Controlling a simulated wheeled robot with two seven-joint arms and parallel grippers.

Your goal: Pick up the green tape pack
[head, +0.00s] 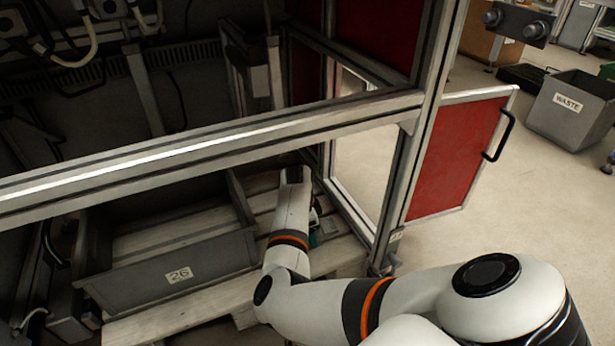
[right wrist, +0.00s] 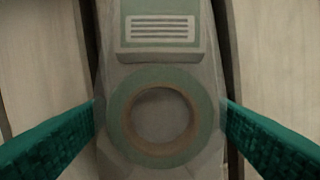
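The green tape pack (right wrist: 205,128) shows in the right wrist view: a pale green ring with a brown inner rim, on a grey backing with a pale ribbed label (right wrist: 160,29) above it. My right gripper (right wrist: 160,112) has its two teal fingers spread, one on each side of the pack. The fingertips are close to the pack's side edges; I cannot tell whether they touch. In the head view my right arm reaches down through the frame and mostly hides its gripper and the pack. My left gripper is not in view.
A grey bin labelled 26 (head: 178,274) stands on a pale slatted pallet (head: 337,254), left of my arm. A metal frame bar (head: 200,150) crosses above, with an upright post (head: 410,135) to the right. A red door panel (head: 455,155) stands open. A waste bin (head: 570,108) is farther right.

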